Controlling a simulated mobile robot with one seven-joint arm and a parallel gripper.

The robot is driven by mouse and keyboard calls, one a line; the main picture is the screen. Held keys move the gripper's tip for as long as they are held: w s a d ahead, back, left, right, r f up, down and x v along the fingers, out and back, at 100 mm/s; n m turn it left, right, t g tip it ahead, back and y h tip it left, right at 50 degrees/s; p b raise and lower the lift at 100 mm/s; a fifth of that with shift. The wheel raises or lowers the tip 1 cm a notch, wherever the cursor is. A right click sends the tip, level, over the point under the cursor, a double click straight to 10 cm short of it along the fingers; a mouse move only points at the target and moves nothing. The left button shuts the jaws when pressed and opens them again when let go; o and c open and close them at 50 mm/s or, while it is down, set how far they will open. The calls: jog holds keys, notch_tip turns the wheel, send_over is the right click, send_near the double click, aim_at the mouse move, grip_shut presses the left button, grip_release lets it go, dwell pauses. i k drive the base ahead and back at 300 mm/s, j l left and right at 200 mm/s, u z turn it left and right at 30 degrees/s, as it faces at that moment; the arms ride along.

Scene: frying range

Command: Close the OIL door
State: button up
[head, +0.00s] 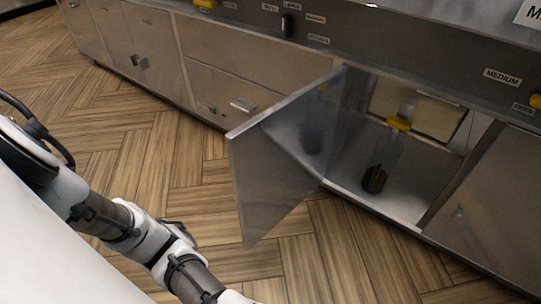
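A metal cabinet door (270,175) stands wide open, swung out from the front of the frying range over the floor. Its hinge side is at the left of the open compartment (405,195). I cannot read an OIL label on it. Inside the compartment stands a clear bottle with a yellow top (384,160) and dark contents at its bottom. My arm reaches along the lower left, in front of the door and apart from it. My gripper is outside the picture.
A closed metal door (495,210) is right of the compartment. Closed fronts and a drawer with a handle (243,106) are at left. A dark control panel with a knob (288,25) and a MEDIUM label (502,77) runs above. The wooden floor (150,155) is clear.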

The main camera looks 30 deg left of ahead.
aim_at(276, 158)
jog(key=i+j, duration=0.1)
jog(key=j, duration=0.3)
jog(key=i+j, duration=0.1)
jog(key=j, duration=0.75)
jog(key=i+j, duration=0.15)
jog(key=j, duration=0.3)
jog(key=i+j, duration=0.1)
jog(key=j, duration=0.3)
jog(key=i+j+z, duration=0.1)
jog(key=j, duration=0.4)
jog(key=j+z, duration=0.1)
jog(key=j, duration=0.4)
jog(key=z, duration=1)
jog(key=k+j+z, duration=0.1)
jog(key=k+j, duration=0.15)
jog(key=j, duration=0.2)
jog(key=k+j+z, duration=0.1)
jog(key=k+j, duration=0.15)
jog(key=j, duration=0.2)
jog(key=k+j, duration=0.3)
jog(key=j, duration=0.15)
jog(key=z, duration=0.05)
